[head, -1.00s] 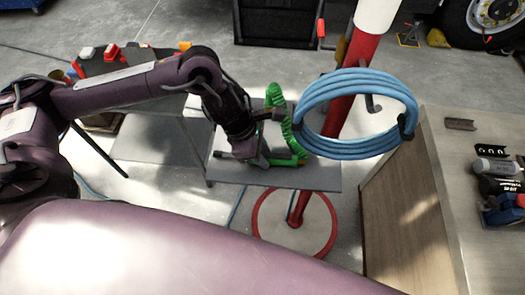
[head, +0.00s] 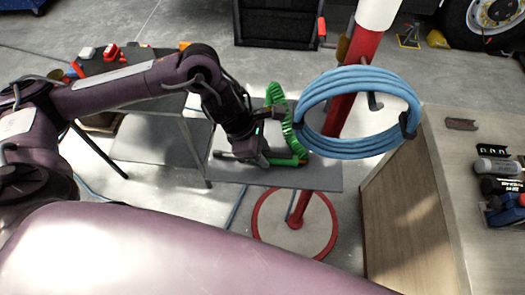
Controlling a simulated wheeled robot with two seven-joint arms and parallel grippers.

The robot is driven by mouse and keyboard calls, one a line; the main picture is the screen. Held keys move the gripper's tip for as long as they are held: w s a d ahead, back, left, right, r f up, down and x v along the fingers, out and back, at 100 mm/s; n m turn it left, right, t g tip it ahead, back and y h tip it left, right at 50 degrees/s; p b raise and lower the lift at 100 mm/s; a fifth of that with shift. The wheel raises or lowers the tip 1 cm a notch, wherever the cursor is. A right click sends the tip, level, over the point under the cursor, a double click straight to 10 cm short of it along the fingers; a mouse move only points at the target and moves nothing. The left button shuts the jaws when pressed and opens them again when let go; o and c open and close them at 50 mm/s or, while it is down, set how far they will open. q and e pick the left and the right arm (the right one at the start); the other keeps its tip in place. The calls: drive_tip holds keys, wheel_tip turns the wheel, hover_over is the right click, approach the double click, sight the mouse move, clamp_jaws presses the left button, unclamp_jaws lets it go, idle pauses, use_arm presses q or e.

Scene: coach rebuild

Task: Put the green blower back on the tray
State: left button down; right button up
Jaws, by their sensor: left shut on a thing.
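The green blower (head: 288,160) lies low over the grey tray (head: 318,178), with its coiled green hose (head: 284,120) rising behind it. The tray is a flat shelf beside the red and white post. My left gripper (head: 262,160) points down over the tray and is shut on the blower; its fingertips are largely hidden by the wrist. I cannot tell whether the blower touches the tray. My right gripper is not in view.
A blue hose coil (head: 360,145) hangs on the red post (head: 338,110), close right of the tray. A wooden bench (head: 410,200) with tools stands at the right. A dark table (head: 135,70) with red items stands behind my left arm.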

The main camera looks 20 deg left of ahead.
use_arm(q)
drive_tip(key=shift+s+f, duration=0.1)
drive_tip(key=shift+f, duration=0.05)
drive_tip(key=c, duration=1)
unclamp_jaws()
